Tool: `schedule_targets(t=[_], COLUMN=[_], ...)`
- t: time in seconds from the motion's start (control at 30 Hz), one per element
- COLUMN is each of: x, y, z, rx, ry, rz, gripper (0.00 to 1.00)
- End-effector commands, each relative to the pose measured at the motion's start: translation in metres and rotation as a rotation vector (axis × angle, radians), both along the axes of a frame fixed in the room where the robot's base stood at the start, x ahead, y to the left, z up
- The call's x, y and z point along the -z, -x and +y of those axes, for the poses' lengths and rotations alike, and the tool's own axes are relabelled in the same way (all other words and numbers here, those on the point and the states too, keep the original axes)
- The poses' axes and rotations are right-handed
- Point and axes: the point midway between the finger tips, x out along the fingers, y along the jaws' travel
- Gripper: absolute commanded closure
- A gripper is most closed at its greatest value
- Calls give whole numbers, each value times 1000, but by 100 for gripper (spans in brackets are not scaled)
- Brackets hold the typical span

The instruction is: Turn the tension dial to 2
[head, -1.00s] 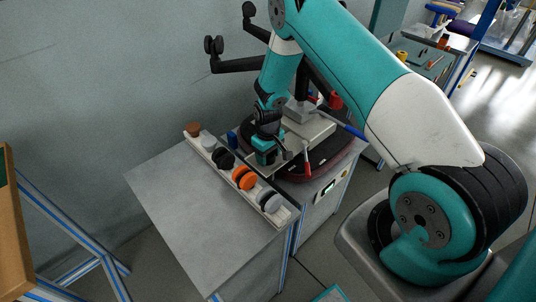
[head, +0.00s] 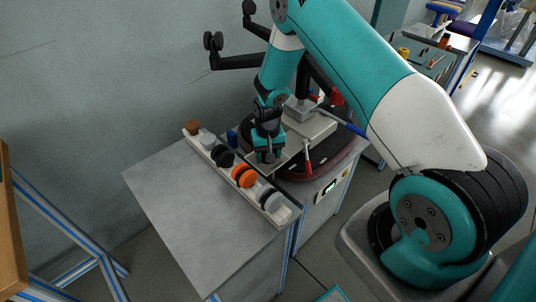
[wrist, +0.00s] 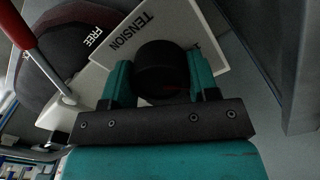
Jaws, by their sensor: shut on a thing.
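The tension dial (wrist: 163,70) is a round black knob on a white plate marked TENSION (wrist: 118,42). In the wrist view my gripper (wrist: 160,74) has its two teal fingers on either side of the knob and is shut on it. In the head view my gripper (head: 268,154) points down at the near-left edge of the chair mechanism, and its fingers hide the knob. The number that the dial points to cannot be read. Only a small mark shows at the plate's right edge.
A red-handled lever (head: 308,158) stands close right of my gripper; the word FREE is near it. A rail (head: 285,214) with several orange, black and grey knobs lies just left. The grey tabletop (head: 195,205) is clear. A blue-handled lever (head: 348,128) is behind.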

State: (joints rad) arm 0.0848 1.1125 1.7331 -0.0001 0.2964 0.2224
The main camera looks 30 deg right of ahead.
Motion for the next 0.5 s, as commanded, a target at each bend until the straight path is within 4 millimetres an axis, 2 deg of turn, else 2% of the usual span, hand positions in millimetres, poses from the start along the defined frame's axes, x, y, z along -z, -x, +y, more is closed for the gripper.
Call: schedule_targets(t=[0.2, 0.5], x=[0, -1], y=[0, 0], z=[0, 0], rx=[111, 174], ry=[1, 1], rz=[-1, -1], gripper=[69, 69])
